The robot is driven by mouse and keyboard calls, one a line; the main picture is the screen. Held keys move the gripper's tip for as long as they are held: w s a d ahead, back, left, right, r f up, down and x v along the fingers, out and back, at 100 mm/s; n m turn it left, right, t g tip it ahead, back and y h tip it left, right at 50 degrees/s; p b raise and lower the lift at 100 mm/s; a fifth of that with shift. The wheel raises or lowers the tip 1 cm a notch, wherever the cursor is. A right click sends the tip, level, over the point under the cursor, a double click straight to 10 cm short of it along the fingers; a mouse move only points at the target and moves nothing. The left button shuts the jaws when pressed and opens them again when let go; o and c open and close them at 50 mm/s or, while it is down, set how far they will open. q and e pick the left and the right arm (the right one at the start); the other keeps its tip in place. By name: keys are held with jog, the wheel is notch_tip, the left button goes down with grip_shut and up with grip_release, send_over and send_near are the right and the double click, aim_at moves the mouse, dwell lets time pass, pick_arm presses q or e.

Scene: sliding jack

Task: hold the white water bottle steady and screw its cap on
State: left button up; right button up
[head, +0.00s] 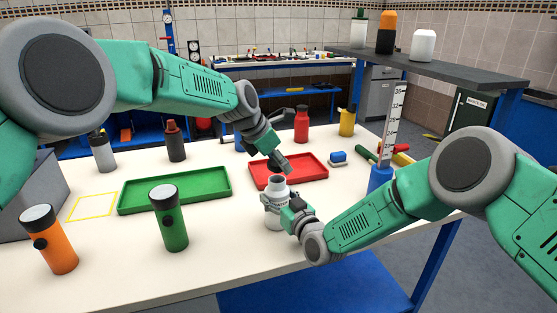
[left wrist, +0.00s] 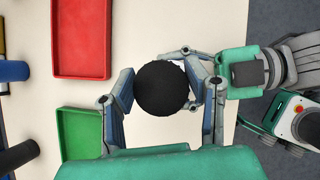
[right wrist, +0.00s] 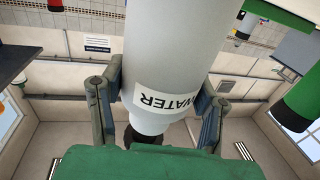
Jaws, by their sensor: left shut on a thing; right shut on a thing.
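The white water bottle (head: 275,221) stands upright near the front of the table, its grey neck at the top. My right gripper (head: 281,204) is shut around its body from the right. In the right wrist view the bottle (right wrist: 180,50) appears upside down between the fingers, with its WATER label. My left gripper (head: 284,168) points down just above the neck. In the left wrist view its fingers are shut on the round black cap (left wrist: 162,88), which hides the bottle beneath. Whether cap and neck touch cannot be told.
A red tray (head: 290,182) lies behind the bottle and a green tray (head: 205,192) to its left. Green (head: 170,222) and orange (head: 57,248) bottles stand at front left. A blue-based ruler stand (head: 380,178) is to the right. Bare table lies in front of the bottle.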

dwell(0.3)
pick_arm(q)
jog(key=shift+f, duration=0.9)
jog(key=shift+f, duration=0.55)
pick_arm(e)
grip_shut()
pick_arm(q)
jog(key=shift+m+g, duration=0.3)
jog(key=shift+m, duration=0.3)
jog(key=shift+m+g+h, duration=0.5)
jog(key=shift+m, duration=0.5)
jog(key=o, duration=0.8)
jog(key=shift+s, duration=0.1)
jog(key=shift+o, duration=0.2)
